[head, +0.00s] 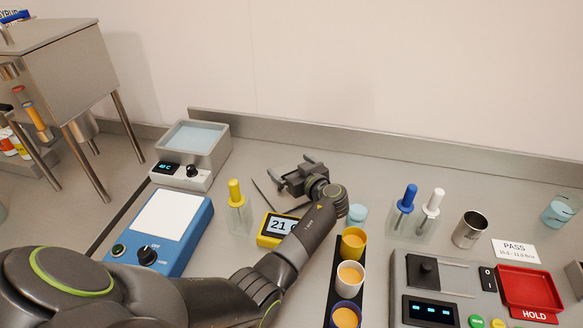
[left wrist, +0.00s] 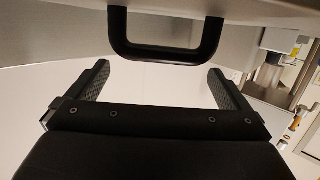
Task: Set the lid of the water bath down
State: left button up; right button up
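The water bath (head: 213,159) stands at the back left in the head view, uncovered, with pale blue water showing. In the left wrist view a black bar handle (left wrist: 166,55) stands out from a pale surface (left wrist: 255,8), apparently the lid. The handle is just beyond the fingertips, not gripped. My left gripper (head: 292,174) is open and empty, low over the bench right of the bath; its two fingers are wide apart in the left wrist view (left wrist: 158,72). The lid is not clear in the head view; the gripper and arm may hide it. My right gripper is out of view.
A dark rack of cups (head: 337,275) is right of the forearm. The steel hopper (head: 62,70) is at far left. Bench behind the gripper is clear.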

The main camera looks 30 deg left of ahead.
pick_arm(q)
jog(key=shift+s+f, duration=0.3)
jog(key=shift+f, duration=0.45)
jog(key=shift+w+r+p, duration=0.1)
jog(key=shift+r+p, duration=0.25)
jog(key=shift+p, duration=0.3)
jog(key=shift+r+p, duration=0.25)
jog(key=shift+p, duration=0.2)
jog(key=r, duration=0.2)
send_over(306, 199)
jog(key=shift+f, duration=0.15)
jog(key=shift+w, duration=0.1)
